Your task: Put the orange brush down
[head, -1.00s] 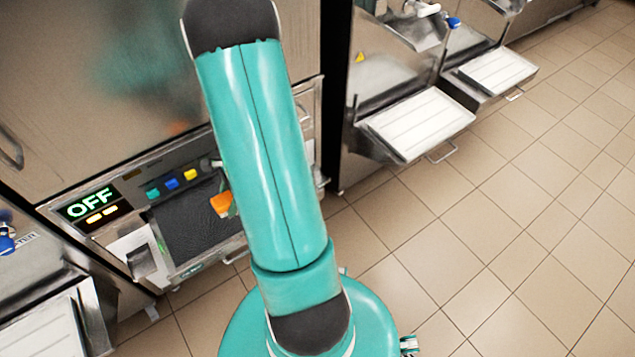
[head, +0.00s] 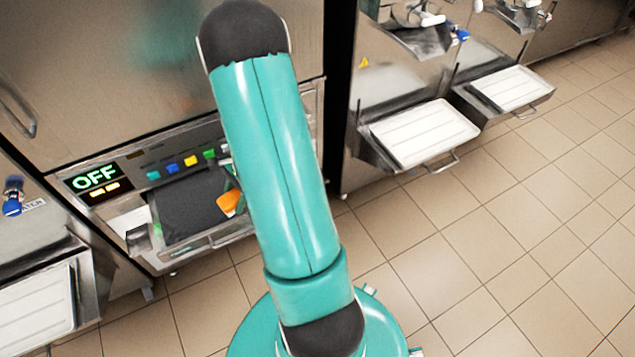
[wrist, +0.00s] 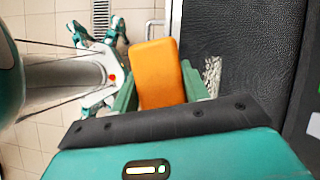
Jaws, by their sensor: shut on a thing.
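My gripper (wrist: 160,92) is shut on the orange brush (wrist: 157,72), with a green finger on each side of its orange block. Pale bristle-like material (wrist: 212,76) shows just right of the right finger. In the head view the brush (head: 229,203) shows as a small orange patch at the left edge of my arm, over the right part of a black-surfaced shelf. My arm hides most of the gripper there. I cannot tell whether the brush touches the shelf.
The black shelf surface (head: 185,208) sits in a metal frame under an OFF display (head: 95,177) and coloured buttons (head: 190,160). It is also on the right in the wrist view (wrist: 250,60). White trays (head: 425,133) jut out at right and lower left. Tiled floor is clear at right.

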